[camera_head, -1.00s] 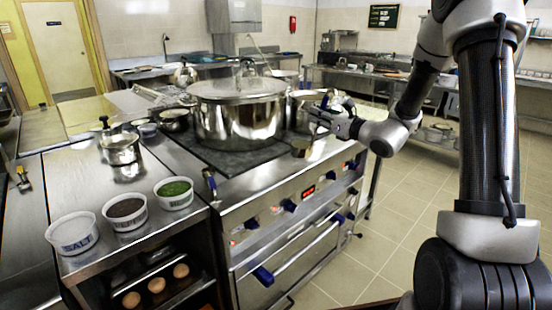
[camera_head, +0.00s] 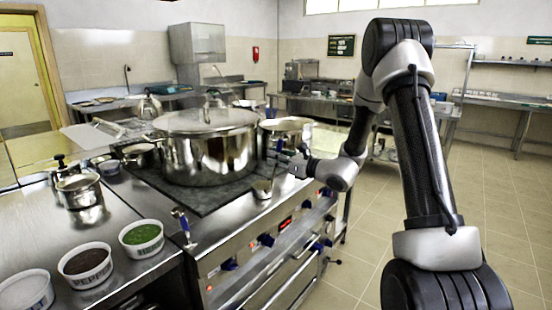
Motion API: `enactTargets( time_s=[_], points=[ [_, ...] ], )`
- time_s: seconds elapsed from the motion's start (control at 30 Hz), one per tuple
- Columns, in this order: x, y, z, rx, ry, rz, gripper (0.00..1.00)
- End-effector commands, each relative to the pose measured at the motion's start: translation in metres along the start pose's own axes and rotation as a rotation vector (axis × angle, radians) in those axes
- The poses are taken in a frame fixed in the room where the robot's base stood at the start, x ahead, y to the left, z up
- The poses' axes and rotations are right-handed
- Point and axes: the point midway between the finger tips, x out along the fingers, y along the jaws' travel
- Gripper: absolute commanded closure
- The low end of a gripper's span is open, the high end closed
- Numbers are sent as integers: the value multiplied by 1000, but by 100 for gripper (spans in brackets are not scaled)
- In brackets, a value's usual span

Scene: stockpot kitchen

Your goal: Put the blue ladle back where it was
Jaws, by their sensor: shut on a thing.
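My gripper (camera_head: 277,159) is at the front right of the large lidded stockpot (camera_head: 208,150), above the front right part of the stove. It is shut on what appears to be the ladle. A small metal ladle bowl (camera_head: 263,189) shows just below the fingers, low over the stove's front edge. I cannot tell whether it touches the stove. Its handle is mostly hidden by the fingers, with some blue showing near them.
A second steel pot (camera_head: 289,130) stands behind the gripper. A blue-topped metal piece (camera_head: 182,226) is at the stove's left front corner. Tubs of green herbs (camera_head: 141,238), pepper (camera_head: 85,265) and salt (camera_head: 25,292) stand on the left counter. The floor at right is clear.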

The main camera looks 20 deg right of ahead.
Motion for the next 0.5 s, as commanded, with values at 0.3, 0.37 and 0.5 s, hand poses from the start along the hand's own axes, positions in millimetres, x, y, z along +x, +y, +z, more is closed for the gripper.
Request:
enactTargets(
  time_s=[0.3, 0.37, 0.5],
  points=[
    [0, 0, -2, 0, -1, 0, 81],
    [0, 0, -1, -1, -2, 0, 70],
    [0, 0, -1, -1, -2, 0, 61]
  ],
)
